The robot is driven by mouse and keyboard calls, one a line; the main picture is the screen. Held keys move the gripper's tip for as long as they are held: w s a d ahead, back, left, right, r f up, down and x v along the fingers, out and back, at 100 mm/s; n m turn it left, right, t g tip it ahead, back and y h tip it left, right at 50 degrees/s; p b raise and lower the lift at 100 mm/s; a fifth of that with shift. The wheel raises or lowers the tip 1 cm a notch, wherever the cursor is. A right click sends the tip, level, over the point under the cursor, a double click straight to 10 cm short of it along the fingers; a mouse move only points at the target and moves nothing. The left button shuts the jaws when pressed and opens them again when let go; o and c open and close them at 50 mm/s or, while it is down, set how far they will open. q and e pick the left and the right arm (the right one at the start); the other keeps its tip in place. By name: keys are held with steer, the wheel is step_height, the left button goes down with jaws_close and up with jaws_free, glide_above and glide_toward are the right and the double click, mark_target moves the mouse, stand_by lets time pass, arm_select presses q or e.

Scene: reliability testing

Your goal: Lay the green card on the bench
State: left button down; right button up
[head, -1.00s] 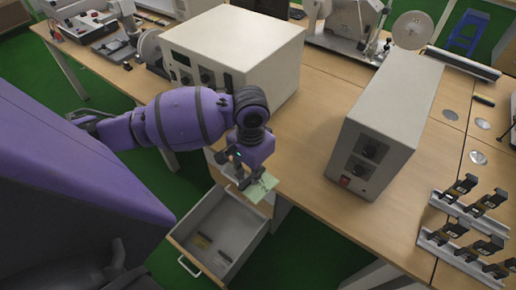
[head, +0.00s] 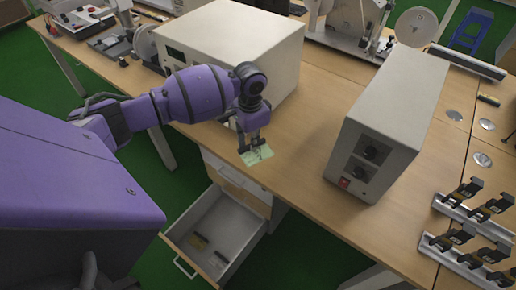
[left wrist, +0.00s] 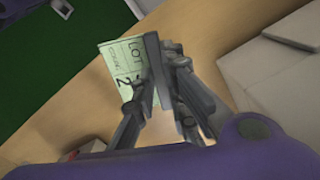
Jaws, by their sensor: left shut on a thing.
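The green card (head: 258,156) is pale green. In the left wrist view the card (left wrist: 121,66) shows printed text with "LOT" and a "2". My left gripper (head: 254,150) is shut on the card at one edge, over the front edge of the wooden bench (head: 308,171). I cannot tell whether the card touches the bench top. In the left wrist view the gripper fingers (left wrist: 157,72) hide part of the card. My right gripper is not in view.
An open drawer (head: 237,225) below the bench holds small flat items. A large beige box (head: 247,45) stands behind the gripper, and another instrument box (head: 393,115) to the right. Black holders on rails (head: 466,235) stand at far right. Bench top between the boxes is clear.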

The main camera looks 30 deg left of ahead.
arm_select(q)
steer(key=w+f, duration=0.1)
steer(key=w+d+f, duration=0.1)
steer(key=shift+f, duration=0.3)
steer(key=shift+a+f+b, duration=0.1)
steer(key=shift+f+b, duration=0.2)
steer(key=shift+f, duration=1.05)
steer(key=shift+f, duration=0.2)
steer(key=c, duration=1.8)
jaws_free()
steer(key=shift+o, duration=0.2)
steer(key=shift+r, duration=0.1)
step_height(320, 180, up, 12)
steer(key=shift+s+r+p, duration=0.1)
steer(key=shift+p, duration=0.45)
